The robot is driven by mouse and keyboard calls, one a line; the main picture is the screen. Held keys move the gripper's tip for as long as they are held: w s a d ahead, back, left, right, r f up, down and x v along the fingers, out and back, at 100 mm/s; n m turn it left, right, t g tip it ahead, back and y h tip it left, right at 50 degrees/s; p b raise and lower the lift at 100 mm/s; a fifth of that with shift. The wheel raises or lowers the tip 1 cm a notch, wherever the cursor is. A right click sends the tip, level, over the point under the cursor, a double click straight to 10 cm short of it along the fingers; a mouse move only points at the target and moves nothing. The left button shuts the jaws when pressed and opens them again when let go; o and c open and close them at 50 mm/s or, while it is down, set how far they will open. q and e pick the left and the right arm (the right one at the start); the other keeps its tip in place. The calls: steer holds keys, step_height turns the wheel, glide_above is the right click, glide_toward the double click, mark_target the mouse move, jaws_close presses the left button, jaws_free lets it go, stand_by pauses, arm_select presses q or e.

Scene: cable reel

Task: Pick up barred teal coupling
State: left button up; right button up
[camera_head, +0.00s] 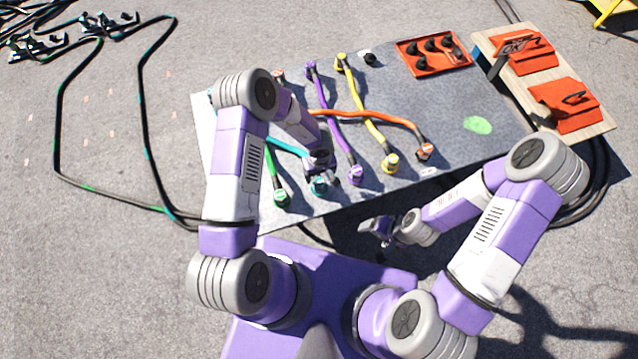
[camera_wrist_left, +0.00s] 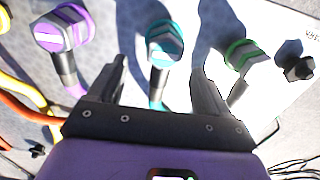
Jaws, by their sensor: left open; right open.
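The teal coupling (camera_head: 319,186) sits at the near end of a teal cable, close to the near edge of the grey board (camera_head: 440,95). In the left wrist view the teal coupling (camera_wrist_left: 165,45) stands ahead of and between my spread fingers, with its teal cable running back between them. My left gripper (camera_head: 325,172) is open and empty in that view, right by the coupling; its fingers (camera_wrist_left: 158,85) do not touch it. My right gripper (camera_head: 377,230) is open, off the near edge of the board, and holds nothing that I can see.
A green coupling (camera_head: 281,197) and a purple coupling (camera_head: 355,174) flank the teal one closely. Yellow (camera_head: 390,162) and orange (camera_head: 424,151) couplings lie further right. A red tray (camera_head: 432,68) with black parts stands at the back. Red holders (camera_head: 563,105) sit on a wooden board.

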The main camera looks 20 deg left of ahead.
mark_target(319, 181)
arm_select(q)
steer(key=f+b, duration=0.1)
steer(key=f, duration=0.2)
steer(key=f+b, duration=0.1)
steer(key=shift+s+f+b, duration=0.35)
steer(key=shift+s, duration=0.05)
steer(key=shift+f, duration=0.35)
steer(key=shift+r, duration=0.1)
steer(key=c, duration=1.2)
